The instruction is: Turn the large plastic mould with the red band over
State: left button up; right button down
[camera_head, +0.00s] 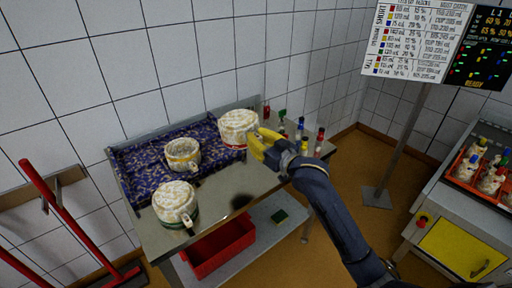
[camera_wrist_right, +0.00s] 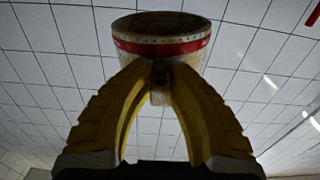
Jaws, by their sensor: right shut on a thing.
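The large mould with the red band (camera_head: 238,124) is whitish and mottled, at the back right of the steel table (camera_head: 215,196). My right gripper (camera_head: 257,143) has yellow fingers and is shut on its near right side. In the right wrist view the mould (camera_wrist_right: 160,46) shows its red band below a pale dotted rim, and the fingertips (camera_wrist_right: 160,72) close on a part hanging below the band, perhaps a handle. Whether its base touches anything is hard to tell. My left gripper is not in view.
A yellow-banded mould (camera_head: 183,147) stands on the purple patterned mat (camera_head: 138,165). A green-banded mould (camera_head: 175,196) stands at the front left. Several small bottles (camera_head: 319,137) stand at the table's right end. A red crate (camera_head: 220,248) is below.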

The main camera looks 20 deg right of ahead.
jog(key=shift+r, duration=0.5)
jog(key=shift+f, duration=0.1)
